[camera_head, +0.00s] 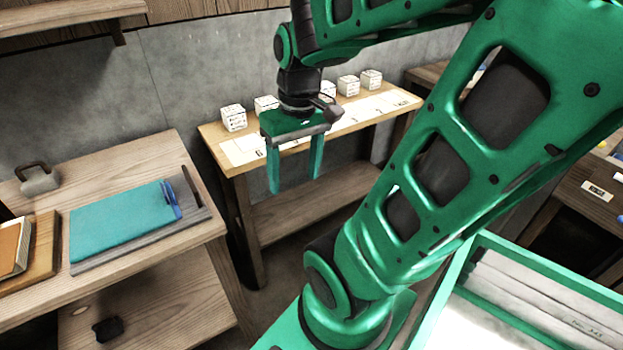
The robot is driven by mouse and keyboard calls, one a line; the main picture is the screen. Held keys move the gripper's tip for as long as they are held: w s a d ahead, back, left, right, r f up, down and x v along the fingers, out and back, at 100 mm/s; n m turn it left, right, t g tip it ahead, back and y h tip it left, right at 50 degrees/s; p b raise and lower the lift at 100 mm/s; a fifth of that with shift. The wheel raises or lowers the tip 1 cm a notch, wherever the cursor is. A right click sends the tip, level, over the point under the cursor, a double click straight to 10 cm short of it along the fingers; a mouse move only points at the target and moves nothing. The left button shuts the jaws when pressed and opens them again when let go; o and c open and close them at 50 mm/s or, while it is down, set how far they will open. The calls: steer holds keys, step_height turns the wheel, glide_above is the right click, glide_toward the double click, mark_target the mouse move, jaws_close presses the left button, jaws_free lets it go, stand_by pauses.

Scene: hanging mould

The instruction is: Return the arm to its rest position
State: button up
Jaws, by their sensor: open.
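My gripper (295,186) hangs at the end of my green arm, fingers pointing down. The two green fingers stand wide apart with nothing between them. It is in front of the long wooden bench (236,165) by the wall and hides part of its front edge. My arm links cross the right half of the head view, from the lower middle to the top right.
White printed cubes (233,118) stand in a row on the bench, with paper sheets (243,149) before them. At left, a table (128,165) bears a teal folder (118,220), a grey weight (40,181) and books (14,246). A wall shelf (70,14) is at top left.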

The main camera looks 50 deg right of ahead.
steer(key=s+m, duration=0.2)
steer(key=s, duration=0.1)
steer(key=s+d+m, duration=0.1)
steer(key=s, duration=0.1)
steer(key=shift+f+g, duration=0.1)
steer(key=shift+g, duration=0.2)
steer(key=shift+w, duration=0.1)
